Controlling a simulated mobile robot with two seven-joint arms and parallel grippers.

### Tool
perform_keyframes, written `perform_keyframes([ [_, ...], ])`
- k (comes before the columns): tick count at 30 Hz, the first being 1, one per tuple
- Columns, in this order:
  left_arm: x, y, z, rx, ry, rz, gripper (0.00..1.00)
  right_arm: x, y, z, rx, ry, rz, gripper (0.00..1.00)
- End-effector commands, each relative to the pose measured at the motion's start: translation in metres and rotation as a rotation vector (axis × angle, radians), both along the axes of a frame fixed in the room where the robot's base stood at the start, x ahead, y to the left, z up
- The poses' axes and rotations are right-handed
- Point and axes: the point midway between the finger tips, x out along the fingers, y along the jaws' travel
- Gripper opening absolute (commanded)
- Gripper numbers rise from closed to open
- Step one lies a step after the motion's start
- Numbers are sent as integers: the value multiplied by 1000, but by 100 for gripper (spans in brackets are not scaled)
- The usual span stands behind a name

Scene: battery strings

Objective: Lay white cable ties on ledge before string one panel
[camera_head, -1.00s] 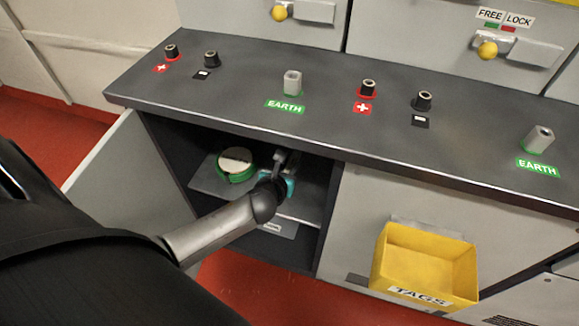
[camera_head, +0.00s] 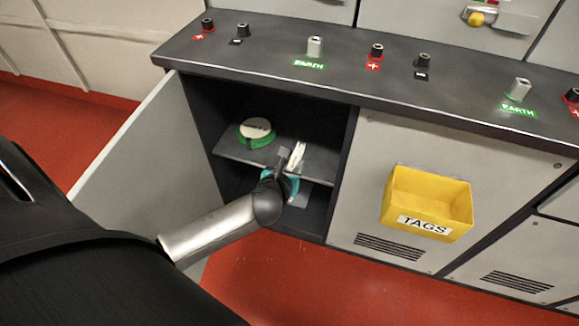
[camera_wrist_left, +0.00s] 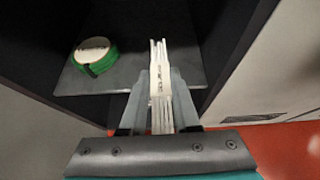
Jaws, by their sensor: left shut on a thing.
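My left gripper (camera_head: 289,164) is at the mouth of the open cupboard, over the front of its inner shelf. It is shut on a bundle of white cable ties (camera_head: 298,154). In the left wrist view the ties (camera_wrist_left: 158,85) stand lengthwise between the two fingers (camera_wrist_left: 159,98), their tips pointing into the cupboard. The dark ledge (camera_head: 270,70) runs above the cupboard, below the grey panels, and the ties are lower than it. Which panel is string one cannot be told. My right gripper is not in view.
A green and white roll (camera_head: 257,132) lies on the cupboard shelf (camera_head: 232,150). The open door (camera_head: 140,160) stands to the left. A yellow TAGS bin (camera_head: 430,203) hangs on the front at right. Black terminals and grey EARTH posts (camera_head: 315,46) stand on the ledge, with bare room between them.

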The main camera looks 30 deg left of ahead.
Motion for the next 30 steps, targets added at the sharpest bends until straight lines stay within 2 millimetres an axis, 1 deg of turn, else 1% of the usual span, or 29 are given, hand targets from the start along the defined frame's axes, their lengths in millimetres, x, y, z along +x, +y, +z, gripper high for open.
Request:
perform_keyframes([
  [1,-2,-6,10,-2,-4,5,0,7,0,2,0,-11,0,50],
  [3,-7,-11,23,-2,-3,16,0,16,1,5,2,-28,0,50],
  [6,-13,-23,47,-5,-4,40,0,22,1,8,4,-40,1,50],
  [8,-18,-31,66,-6,-7,55,0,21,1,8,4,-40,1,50],
  [13,-34,-58,124,-11,-8,111,0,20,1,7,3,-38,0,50],
  [15,-41,-68,147,-11,-9,133,0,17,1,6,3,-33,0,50],
  [18,-49,-80,175,-10,-8,162,0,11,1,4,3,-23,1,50],
  [21,-55,-90,197,-10,-8,184,0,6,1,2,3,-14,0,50],
  [30,-70,-112,246,-7,-5,235,0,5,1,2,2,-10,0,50],
])
